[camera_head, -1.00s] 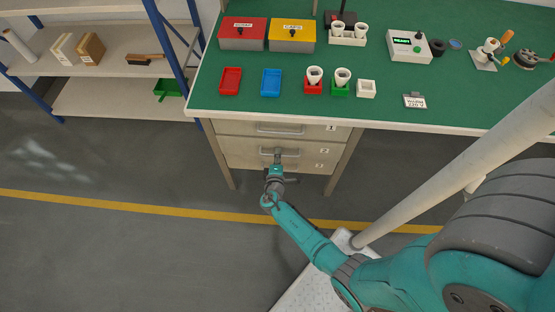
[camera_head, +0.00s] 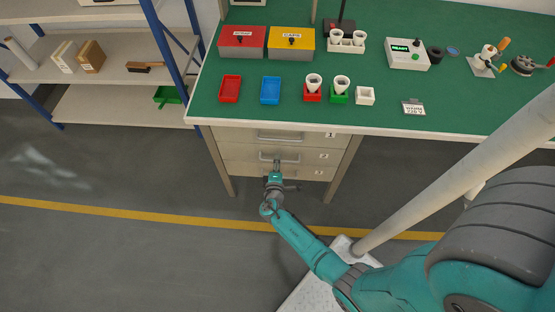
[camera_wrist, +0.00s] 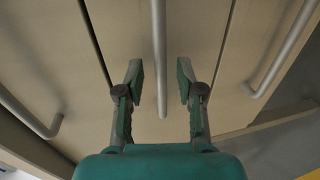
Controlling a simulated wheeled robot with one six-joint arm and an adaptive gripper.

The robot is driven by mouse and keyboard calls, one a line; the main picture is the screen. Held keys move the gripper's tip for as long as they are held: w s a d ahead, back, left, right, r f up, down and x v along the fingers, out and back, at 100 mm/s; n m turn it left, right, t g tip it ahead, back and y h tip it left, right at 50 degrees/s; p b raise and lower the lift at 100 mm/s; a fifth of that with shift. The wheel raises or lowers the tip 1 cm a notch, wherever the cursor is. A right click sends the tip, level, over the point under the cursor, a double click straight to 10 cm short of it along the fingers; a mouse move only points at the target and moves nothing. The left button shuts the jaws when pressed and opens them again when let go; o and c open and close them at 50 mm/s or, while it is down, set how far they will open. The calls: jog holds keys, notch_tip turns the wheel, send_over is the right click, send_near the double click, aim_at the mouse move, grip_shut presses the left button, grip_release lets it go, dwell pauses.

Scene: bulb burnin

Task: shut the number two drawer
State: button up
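The number two drawer (camera_head: 240,153) is the middle front of the bench's drawer stack, with a label "2" at its right. Its grey bar handle (camera_wrist: 158,50) lies between my fingers in the wrist view. My gripper (camera_head: 277,162) is at that handle, its fingers (camera_wrist: 160,78) apart on either side of the bar with space visible on both sides. In the wrist view only thin dark seams separate this front from its neighbours. It looks about level with them; a small opening cannot be ruled out.
Drawer one (camera_head: 235,134) is above and drawer three (camera_head: 238,170) below, each with a handle. The green bench top (camera_head: 380,85) overhangs them and carries trays, boxes and devices. A shelf rack (camera_head: 110,100) stands left. Grey floor (camera_head: 120,255) is clear in front.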

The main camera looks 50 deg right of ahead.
jog(key=v, duration=1)
jog(key=shift+a, duration=0.15)
jog(key=shift+s, duration=0.15)
jog(key=s+a+f+y, duration=0.2)
jog(key=s, duration=0.4)
jog(key=s+a+f+y, duration=0.1)
jog(key=s+a+y, duration=0.15)
jog(key=s, duration=0.35)
jog(key=s+a+r+m+y, duration=0.2)
jog(key=s+a+r+y, duration=0.3)
jog(key=s, duration=0.4)
jog(key=s+a+r+m+t+y, duration=0.1)
jog(key=s+r+m, duration=0.1)
jog(key=r, duration=0.7)
jog(key=s+a+r+m+t, duration=0.1)
jog(key=s+a+r+t, duration=0.1)
jog(key=r, duration=0.8)
jog(key=s+a+r+m+t+y, duration=0.1)
jog(key=s+a+r+m+t, duration=0.1)
jog(key=r, duration=0.8)
jog(key=shift+s+a+m+y, duration=0.15)
jog(key=shift+s+m+y, duration=0.15)
jog(key=shift+s+y, duration=0.1)
